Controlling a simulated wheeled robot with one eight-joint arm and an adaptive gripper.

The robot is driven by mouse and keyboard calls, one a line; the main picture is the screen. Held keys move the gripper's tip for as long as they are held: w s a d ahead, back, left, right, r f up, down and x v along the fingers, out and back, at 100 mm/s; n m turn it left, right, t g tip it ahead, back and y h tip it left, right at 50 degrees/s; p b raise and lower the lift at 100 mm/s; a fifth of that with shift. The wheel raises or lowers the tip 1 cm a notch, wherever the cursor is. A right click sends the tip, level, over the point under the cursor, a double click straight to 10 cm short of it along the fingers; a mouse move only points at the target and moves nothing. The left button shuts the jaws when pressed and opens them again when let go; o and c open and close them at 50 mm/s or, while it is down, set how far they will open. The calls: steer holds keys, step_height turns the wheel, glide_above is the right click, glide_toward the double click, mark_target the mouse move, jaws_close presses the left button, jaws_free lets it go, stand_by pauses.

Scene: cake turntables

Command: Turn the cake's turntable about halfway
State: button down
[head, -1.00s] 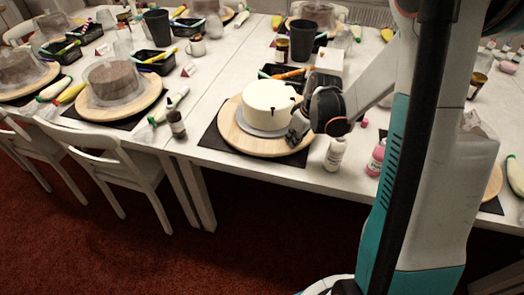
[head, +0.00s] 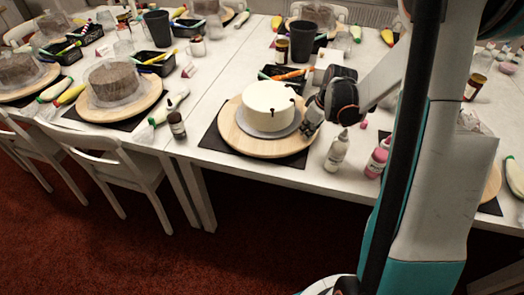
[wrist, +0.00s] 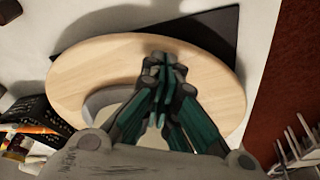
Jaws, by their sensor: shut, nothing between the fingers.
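A white round cake (head: 265,98) with a few dark drips sits on a grey board on the round wooden turntable (head: 238,139), which rests on a black mat (head: 212,139). My gripper (head: 308,130) is shut and empty, low at the right edge of the turntable, beside the cake. In the wrist view the closed fingertips (wrist: 160,62) appear over the bare wood of the turntable (wrist: 90,72). The grey board (wrist: 100,99) shows left of the fingers, and my gripper hides most of the cake there. I cannot tell whether the fingertips touch the wood.
A white bottle (head: 336,152) and a pink bottle (head: 377,158) stand right of the turntable, and a dark dropper bottle (head: 177,124) stands left. A black tray (head: 284,74) of pens lies behind the cake. Another turntable holds a brown cake (head: 116,84) at left.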

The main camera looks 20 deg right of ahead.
steer(key=shift+r+p, duration=0.4)
steer(key=shift+r, duration=0.55)
steer(key=shift+r, duration=0.1)
step_height(320, 180, up, 6)
steer(key=p, duration=0.4)
steer(key=a+m, duration=0.2)
steer(key=a, duration=0.4)
steer(key=w+a+f+m+h+p, duration=0.1)
steer(key=a+m, duration=0.1)
steer(key=a, duration=0.4)
steer(key=w+a+f+m+p, duration=0.1)
steer(key=a+m, duration=0.1)
steer(key=a, duration=0.4)
steer(key=shift+w+a+f+h, duration=0.1)
steer(key=shift+a+f+h, duration=0.15)
steer(key=shift+a+h, duration=0.15)
steer(key=shift+d+f+b, duration=0.1)
steer(key=shift+f+b, duration=1.85)
steer(key=shift+f, duration=1)
